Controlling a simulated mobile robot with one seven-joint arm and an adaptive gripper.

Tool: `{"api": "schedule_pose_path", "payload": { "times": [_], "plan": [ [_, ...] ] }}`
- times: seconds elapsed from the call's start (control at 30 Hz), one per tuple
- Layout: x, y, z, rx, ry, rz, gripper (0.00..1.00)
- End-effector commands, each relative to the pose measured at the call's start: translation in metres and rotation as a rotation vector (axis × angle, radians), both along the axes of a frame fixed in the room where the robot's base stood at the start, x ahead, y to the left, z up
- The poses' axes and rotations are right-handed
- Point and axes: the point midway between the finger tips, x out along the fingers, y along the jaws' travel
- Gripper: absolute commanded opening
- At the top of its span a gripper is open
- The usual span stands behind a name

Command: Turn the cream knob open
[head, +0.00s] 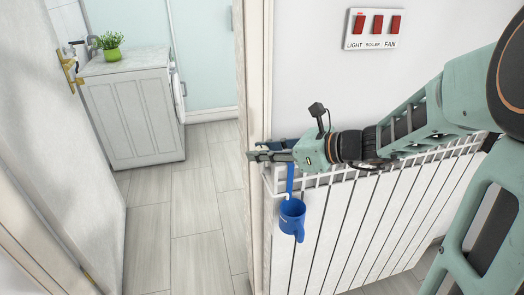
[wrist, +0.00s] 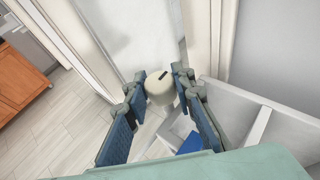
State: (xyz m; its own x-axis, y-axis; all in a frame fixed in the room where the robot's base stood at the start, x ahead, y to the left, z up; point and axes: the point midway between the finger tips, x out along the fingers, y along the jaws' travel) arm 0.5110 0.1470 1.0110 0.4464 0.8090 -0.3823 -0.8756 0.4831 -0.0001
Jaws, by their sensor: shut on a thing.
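The cream knob (wrist: 161,86) shows in the wrist view as a short round cap with a dark mark on its top face, near the upper right of that face. My gripper (wrist: 162,93) is shut on it, one fingertip against its left side and one against its right. In the head view my gripper (head: 268,152) reaches left past the top left end of the white radiator (head: 345,215), close to the door frame. The knob cannot be made out there, hidden at the fingers.
A door frame (head: 256,70) stands close beside the fingers. Red wall switches (head: 376,27) are above. The open doorway floor (head: 195,200) at left is clear.

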Motion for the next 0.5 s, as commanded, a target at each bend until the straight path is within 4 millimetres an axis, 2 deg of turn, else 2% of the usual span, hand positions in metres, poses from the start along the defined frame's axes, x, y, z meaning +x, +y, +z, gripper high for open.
{"api": "schedule_pose_path", "payload": {
  "times": [0.27, 0.5],
  "plan": [
    [0.0003, -0.0003, 0.0029, 0.001, 0.002, 0.064, 0.00],
    [0.0007, -0.0001, 0.0051, 0.002, 0.004, 0.216, 0.00]
  ]
}}
